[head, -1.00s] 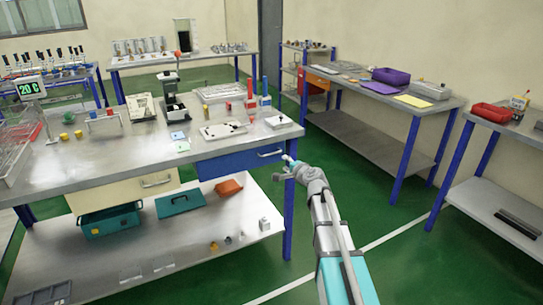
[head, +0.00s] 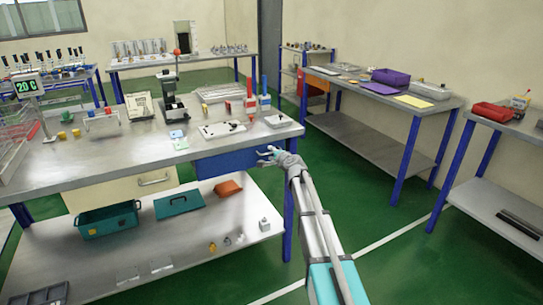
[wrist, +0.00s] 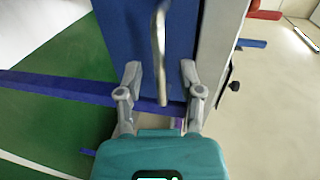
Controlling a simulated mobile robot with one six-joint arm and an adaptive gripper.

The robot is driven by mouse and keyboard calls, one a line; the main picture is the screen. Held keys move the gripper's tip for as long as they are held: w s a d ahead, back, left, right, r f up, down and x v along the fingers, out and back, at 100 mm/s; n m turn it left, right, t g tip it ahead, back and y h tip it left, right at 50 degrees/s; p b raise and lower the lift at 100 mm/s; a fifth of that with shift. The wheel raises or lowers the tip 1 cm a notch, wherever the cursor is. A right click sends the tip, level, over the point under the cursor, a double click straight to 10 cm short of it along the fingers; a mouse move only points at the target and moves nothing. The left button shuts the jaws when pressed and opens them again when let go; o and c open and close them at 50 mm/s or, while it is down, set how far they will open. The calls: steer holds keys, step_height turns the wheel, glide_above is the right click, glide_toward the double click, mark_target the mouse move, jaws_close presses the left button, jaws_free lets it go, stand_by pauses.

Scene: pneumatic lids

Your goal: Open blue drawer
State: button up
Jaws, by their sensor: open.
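The blue drawer (head: 225,163) sits under the right end of the near metal workbench (head: 120,155) and looks closed. In the head view my gripper (head: 267,156) is at the drawer front's right part and covers the handle. In the wrist view the blue drawer front (wrist: 112,25) fills the upper middle. Its metal handle (wrist: 160,50) runs lengthwise and lies between the two spread fingertips of my gripper (wrist: 161,80). The gripper is open. I cannot tell whether the fingertips reach fully past the handle or touch it.
A cream drawer (head: 120,188) is left of the blue one. A blue table leg (head: 288,200) stands just under my gripper. Green floor to the right is free up to other benches.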

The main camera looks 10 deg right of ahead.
steer(key=shift+w+a+f, duration=0.15)
steer(key=shift+w+a, duration=0.1)
steer(key=shift+w, duration=0.4)
jaws_close()
